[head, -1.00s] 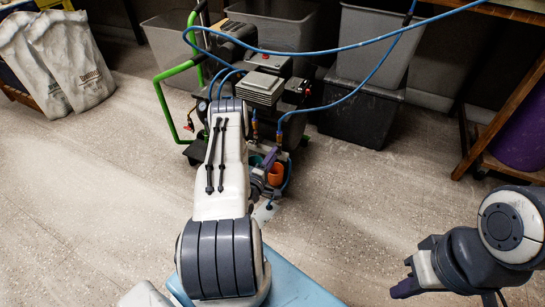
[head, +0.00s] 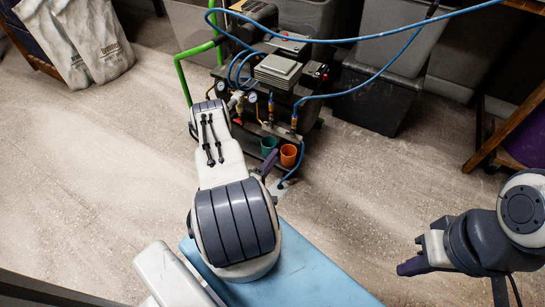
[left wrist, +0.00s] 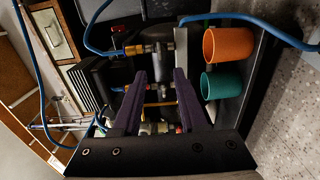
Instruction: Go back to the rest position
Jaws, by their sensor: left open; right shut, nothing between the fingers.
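My left arm reaches forward in the head view, and its gripper (head: 265,163) is mostly hidden behind the arm, with a purple finger showing. In the left wrist view the two purple fingers (left wrist: 160,100) stand apart with nothing held between them. They point at the fittings of a compressor cart (head: 270,85). My right gripper (head: 411,264) is shut and empty over the floor at the lower right of the head view.
An orange cup (head: 289,155) and a teal cup (head: 268,146) sit at the cart's front. They also show beside my left fingers. A blue hose (head: 375,75) loops from the cart. Grey bins (head: 378,95) stand behind; the middle floor is clear.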

